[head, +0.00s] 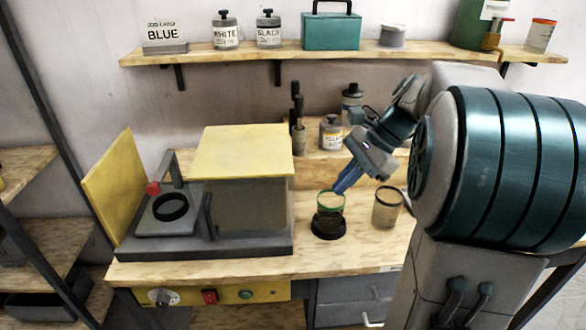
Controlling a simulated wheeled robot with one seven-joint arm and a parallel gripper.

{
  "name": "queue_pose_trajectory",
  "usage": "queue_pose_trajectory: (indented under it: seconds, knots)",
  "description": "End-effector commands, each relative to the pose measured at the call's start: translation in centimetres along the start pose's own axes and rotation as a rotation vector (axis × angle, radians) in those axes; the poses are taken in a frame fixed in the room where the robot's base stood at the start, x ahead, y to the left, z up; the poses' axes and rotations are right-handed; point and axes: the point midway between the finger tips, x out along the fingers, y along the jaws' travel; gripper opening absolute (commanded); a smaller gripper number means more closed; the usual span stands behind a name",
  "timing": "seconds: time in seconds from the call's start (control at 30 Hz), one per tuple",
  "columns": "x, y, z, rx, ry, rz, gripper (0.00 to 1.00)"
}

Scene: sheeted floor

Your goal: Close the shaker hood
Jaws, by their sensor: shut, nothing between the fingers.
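The shaker is a grey machine on the wooden bench, with a dark base (200,247). A yellow-topped box, apparently its hood (243,150), stands over the right part of the base. The left part is uncovered and shows a platform with a black ring (170,207) and a red knob (153,188). A yellow panel (112,185) stands tilted at the base's left end. My gripper (338,190) has blue fingers, shut and empty. It points down-left at the green-rimmed can, right of the hood and apart from it. Whether it touches the can is unclear.
The green-rimmed can (330,203) stands in a black ring holder. Another can (387,207) is to its right. A wall shelf (290,50) runs above. The bench front has a control panel (210,296).

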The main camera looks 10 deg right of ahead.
Motion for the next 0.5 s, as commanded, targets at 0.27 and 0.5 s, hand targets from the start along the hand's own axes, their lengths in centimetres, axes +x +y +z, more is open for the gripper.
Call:
queue_pose_trajectory:
  seconds: [0.27, 0.5]
  knots:
    - [-4.6, -2.7, -2.9, 0.278, -0.175, -0.060, 0.00]
    - [-2.9, -2.9, -2.6, 0.295, -0.190, -0.058, 0.00]
